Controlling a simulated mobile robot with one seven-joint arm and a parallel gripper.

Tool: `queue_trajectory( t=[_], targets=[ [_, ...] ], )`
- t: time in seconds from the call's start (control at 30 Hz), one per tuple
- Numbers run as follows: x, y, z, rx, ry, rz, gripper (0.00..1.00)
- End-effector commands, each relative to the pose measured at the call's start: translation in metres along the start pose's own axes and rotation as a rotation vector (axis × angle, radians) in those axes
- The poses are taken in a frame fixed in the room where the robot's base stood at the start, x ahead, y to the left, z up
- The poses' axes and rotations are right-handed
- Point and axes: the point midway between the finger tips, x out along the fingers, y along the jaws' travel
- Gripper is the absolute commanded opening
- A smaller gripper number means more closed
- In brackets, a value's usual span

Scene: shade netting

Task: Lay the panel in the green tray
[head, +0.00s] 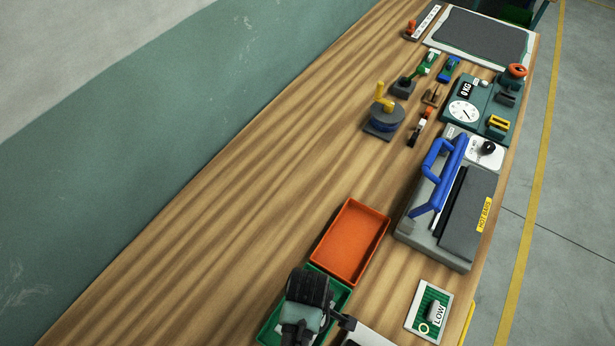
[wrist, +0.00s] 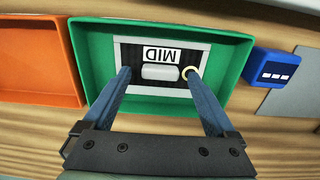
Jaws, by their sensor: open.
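The green tray (wrist: 240,105) is below my gripper in the wrist view. In the head view its rim (head: 267,332) shows beside my arm, which hides most of it. A panel marked MID (wrist: 130,52) lies inside the tray, with a dark striped face, pale border, grey grip block and a pale ring. My gripper (wrist: 160,74) is open, its two fingers apart on either side of the grip block. I cannot tell how far the fingertips are above the panel. Another panel, green and marked LOW (head: 421,302), lies on the bench to the right in the head view.
An orange tray (head: 350,242) adjoins the green tray and looks empty. A grey sealer with a blue handle (head: 440,170) stands to its right. A blue block (wrist: 277,69) is beside the green tray. The bench's left side is clear.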

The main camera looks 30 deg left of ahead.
Motion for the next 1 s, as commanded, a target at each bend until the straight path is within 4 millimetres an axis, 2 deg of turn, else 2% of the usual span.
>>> queue_trajectory(
  t=[0.3,0.5,0.67,0.9,1.0],
  targets=[
    [-0.063,0.001,0.000,-0.001,0.001,0.005,0.91],
    [-0.096,0.001,0.000,-0.001,0.000,0.003,0.91],
    [-0.108,0.000,0.000,-0.001,0.000,0.001,0.91],
    [-0.110,0.000,0.000,0.000,-0.001,0.000,0.91],
    [-0.117,0.012,-0.001,0.025,0.012,0.041,0.91]
  ],
)
